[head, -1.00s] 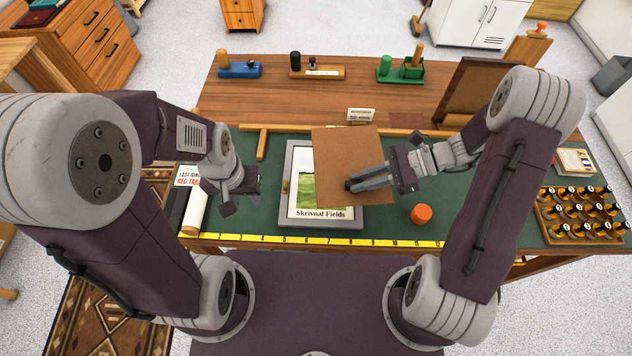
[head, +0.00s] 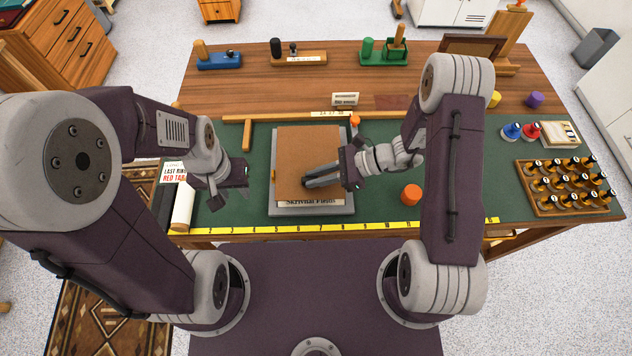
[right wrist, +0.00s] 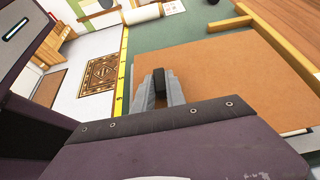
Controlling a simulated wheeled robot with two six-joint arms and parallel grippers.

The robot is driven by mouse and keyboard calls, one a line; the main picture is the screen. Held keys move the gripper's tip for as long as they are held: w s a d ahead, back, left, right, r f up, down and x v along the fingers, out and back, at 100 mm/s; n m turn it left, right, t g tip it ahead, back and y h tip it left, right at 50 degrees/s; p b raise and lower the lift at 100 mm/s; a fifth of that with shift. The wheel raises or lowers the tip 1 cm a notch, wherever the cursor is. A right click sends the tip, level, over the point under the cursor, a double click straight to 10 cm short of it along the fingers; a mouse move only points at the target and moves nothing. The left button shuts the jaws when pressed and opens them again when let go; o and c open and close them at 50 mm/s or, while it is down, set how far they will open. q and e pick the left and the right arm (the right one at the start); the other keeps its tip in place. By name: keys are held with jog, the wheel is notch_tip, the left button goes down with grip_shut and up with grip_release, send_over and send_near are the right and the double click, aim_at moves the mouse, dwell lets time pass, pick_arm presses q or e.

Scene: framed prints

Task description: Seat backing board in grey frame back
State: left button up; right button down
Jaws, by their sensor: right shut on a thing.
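The brown backing board (head: 310,150) covers most of the grey frame (head: 274,192) in the head view. The frame's left and bottom edges show, with a strip of the print and its title along the bottom. The board looks roughly squared with the frame but sits toward its far side. I cannot tell whether it rests in the frame or hovers above it. My right gripper (head: 308,183) is shut on the board near its lower part. The board (right wrist: 225,75) fills much of the right wrist view. My left gripper (head: 232,190) is open and empty, left of the frame.
An orange cylinder (head: 411,194) stands right of the frame. A yellow ruler (head: 380,227) runs along the front edge. A wooden bar (head: 247,135) lies behind and left. A rack of bottles (head: 567,185) is at far right. A white roll (head: 183,207) lies at left.

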jog(key=shift+f, duration=2)
jog(key=c, duration=1.4)
grip_release()
jog(key=shift+o, duration=0.2)
jog(key=shift+d+r, duration=0.2)
jog(key=shift+d, duration=0.1)
jog(key=v, duration=1.1)
jog(key=s+d+r+n+h, duration=0.3)
jog(key=n+h, duration=0.3)
jog(key=n, duration=0.3)
jog(key=s+d+r+n+t+h, duration=0.1)
jog(key=s+d+r+n+h, duration=0.1)
jog(key=n+h, duration=0.4)
jog(key=s+d+n, duration=0.1)
jog(key=s+n, duration=0.1)
jog(key=shift+r+n+b, duration=0.3)
jog(key=shift+r+n, duration=0.1)
